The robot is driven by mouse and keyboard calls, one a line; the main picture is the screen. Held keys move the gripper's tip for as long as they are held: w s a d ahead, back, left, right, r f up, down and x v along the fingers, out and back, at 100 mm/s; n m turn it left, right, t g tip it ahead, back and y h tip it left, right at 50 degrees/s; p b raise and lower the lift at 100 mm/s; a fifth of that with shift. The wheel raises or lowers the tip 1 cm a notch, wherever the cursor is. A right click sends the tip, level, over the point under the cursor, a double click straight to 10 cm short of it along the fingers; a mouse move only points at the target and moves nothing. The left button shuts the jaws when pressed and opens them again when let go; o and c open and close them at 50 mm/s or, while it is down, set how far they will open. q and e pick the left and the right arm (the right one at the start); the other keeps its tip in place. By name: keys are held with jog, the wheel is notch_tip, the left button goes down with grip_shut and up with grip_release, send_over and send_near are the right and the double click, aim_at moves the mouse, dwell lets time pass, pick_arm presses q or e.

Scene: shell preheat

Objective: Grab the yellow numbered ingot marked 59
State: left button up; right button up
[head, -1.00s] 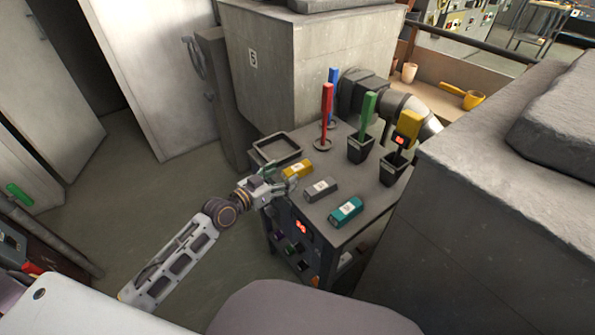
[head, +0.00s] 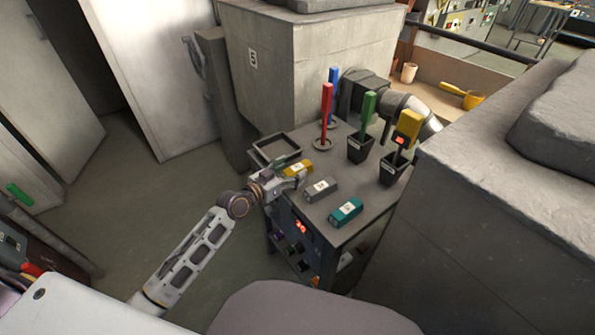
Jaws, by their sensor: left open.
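The yellow ingot (head: 299,167) lies on the dark cart top, with a pale label on its upper face; the number is too small to read. My left gripper (head: 289,180) is open at the near edge of the cart, right beside the yellow ingot's near side. Whether the fingers touch the ingot cannot be made out. A grey ingot (head: 321,188) and a teal ingot (head: 346,211) lie in a row to the right, each with a pale label. My right gripper is not in view.
An empty dark tray (head: 277,149) sits behind the yellow ingot. Upright red (head: 326,110), blue, green (head: 368,115) and yellow bars (head: 409,124) stand in holders at the back of the cart. A concrete block (head: 510,170) closes off the right side.

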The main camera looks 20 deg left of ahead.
aim_at(292, 169)
pick_arm(q)
jog(key=shift+w+d+f, duration=0.1)
jog(key=shift+w+d, duration=0.15)
jog(key=shift+w, duration=0.2)
jog(key=c, duration=1.6)
jog(key=shift+r, duration=0.2)
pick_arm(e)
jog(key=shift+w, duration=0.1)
pick_arm(q)
jog(key=shift+r, duration=0.25)
notch_tip(292, 169, up, 8)
jog(key=shift+f+p, duration=0.1)
jog(key=shift+p, duration=0.85)
jog(key=shift+r, duration=0.75)
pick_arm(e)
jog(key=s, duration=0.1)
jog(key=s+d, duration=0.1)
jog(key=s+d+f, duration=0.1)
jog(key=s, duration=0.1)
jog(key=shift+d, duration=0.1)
